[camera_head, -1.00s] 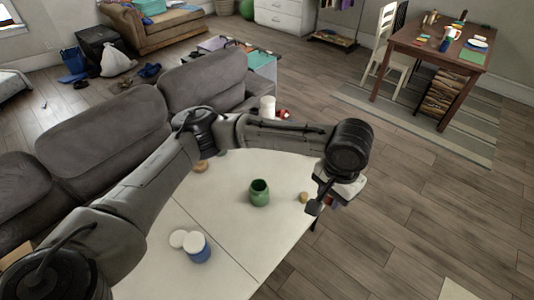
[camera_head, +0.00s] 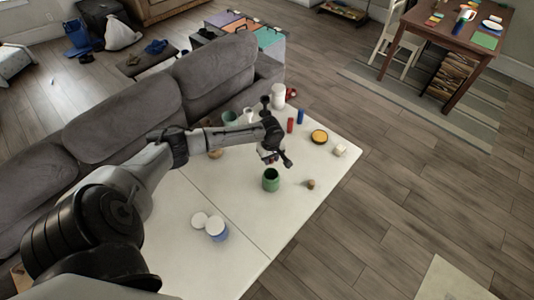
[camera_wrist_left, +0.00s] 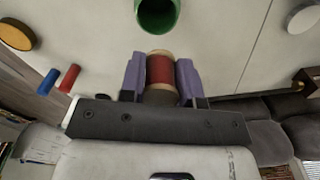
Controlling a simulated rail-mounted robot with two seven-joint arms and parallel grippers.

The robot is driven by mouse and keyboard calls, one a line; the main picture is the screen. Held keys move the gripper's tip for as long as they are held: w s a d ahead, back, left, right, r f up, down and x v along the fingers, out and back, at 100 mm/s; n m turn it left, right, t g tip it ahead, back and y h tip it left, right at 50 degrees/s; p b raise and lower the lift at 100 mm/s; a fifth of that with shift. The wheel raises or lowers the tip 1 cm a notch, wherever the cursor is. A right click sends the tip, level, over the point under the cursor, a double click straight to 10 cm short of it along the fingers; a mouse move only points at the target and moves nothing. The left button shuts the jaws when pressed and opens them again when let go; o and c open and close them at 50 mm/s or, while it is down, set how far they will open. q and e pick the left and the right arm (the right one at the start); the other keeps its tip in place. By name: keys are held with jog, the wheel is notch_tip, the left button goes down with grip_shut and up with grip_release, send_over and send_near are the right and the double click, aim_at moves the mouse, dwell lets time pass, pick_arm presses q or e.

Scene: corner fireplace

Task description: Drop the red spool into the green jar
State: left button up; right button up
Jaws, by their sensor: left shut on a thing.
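The green jar (camera_head: 271,183) stands upright and open on the white table. Its rim and opening also show at the top of the left wrist view (camera_wrist_left: 157,14). My left gripper (camera_wrist_left: 160,74) is shut on the red spool (camera_wrist_left: 159,70), which has tan ends and sits between the two purple pads. In the head view my left gripper (camera_head: 272,158) is just behind and above the jar, and the spool is mostly hidden there. In the wrist view the spool lies just below the jar's opening, apart from it. My right gripper is not in view.
On the white table (camera_head: 245,200) stand a red cylinder (camera_head: 290,125), a blue cylinder (camera_head: 300,117), a yellow-topped round tin (camera_head: 319,136), a small brown piece (camera_head: 311,184) and a blue-and-white jar (camera_head: 216,229). A grey sofa (camera_head: 125,110) runs along the table's back left.

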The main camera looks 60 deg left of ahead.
pick_arm(q)
jog(key=shift+s+a+f, duration=0.3)
jog(key=shift+s+a, duration=0.15)
jog(key=shift+a, duration=0.1)
notch_tip(320, 180, down, 6)
jog(key=b, duration=0.7)
jog(key=shift+r, duration=0.1)
jog(key=o, duration=1)
jog(key=shift+c, duration=0.2)
